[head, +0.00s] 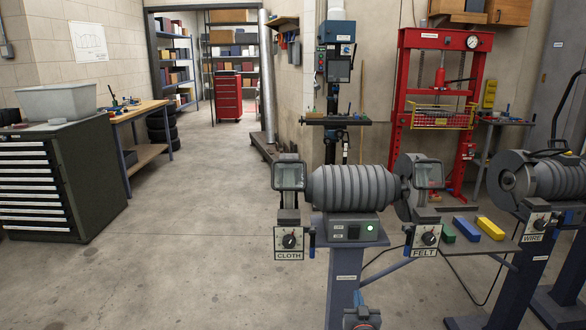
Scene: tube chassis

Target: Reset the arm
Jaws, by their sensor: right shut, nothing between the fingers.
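My right gripper (362,319) shows only in part at the bottom edge of the head view, right of centre. It is in front of the post of the grinding machine (352,186) and looks small and cut off by the frame. It is shut and nothing shows in it. My left gripper is not in view.
The machine carries CLOTH and FELT dials. A WIRE machine (562,178) stands at the right, with blue (466,229) and yellow (490,228) blocks between. A drawer cabinet (95,180) and workbench (143,108) stand at the left. The floor (190,240) between is clear.

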